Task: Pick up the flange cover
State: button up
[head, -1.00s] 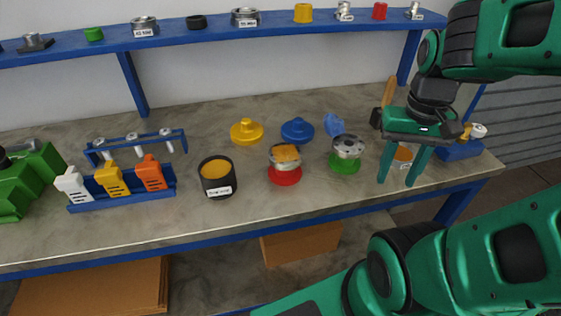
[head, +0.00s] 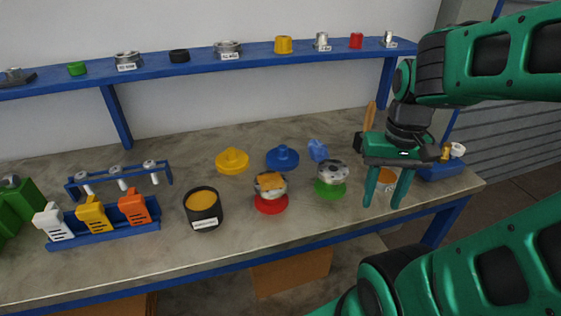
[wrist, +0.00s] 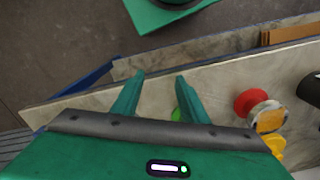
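Two knobbed round discs that look like flange covers lie on the bench in the head view: a yellow one (head: 232,161) and a blue one (head: 282,158). I cannot tell which the task means. In front are a red-based flanged vessel (head: 271,193) with an orange top and a green-based one (head: 331,181) with a bare metal flange. My gripper (head: 383,205) points down at the bench's right end, right of the green-based vessel, fingers apart and empty. In the wrist view my gripper (wrist: 160,76) is also open, with the yellow cover (wrist: 274,146) partly visible at right.
A black cup with orange contents (head: 203,208) and a blue rack with coloured clips (head: 98,216) stand left. A blue crumpled item (head: 317,150), a wooden-handled tool (head: 369,117) and an orange-topped container (head: 386,179) are near my gripper. A blue shelf (head: 200,57) runs behind.

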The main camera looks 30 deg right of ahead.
aim_at(282, 159)
jog(key=z, duration=1.8)
jog(key=k, duration=1)
jog(key=u, duration=1.2)
jog(key=i, duration=1)
jog(key=z, duration=0.1)
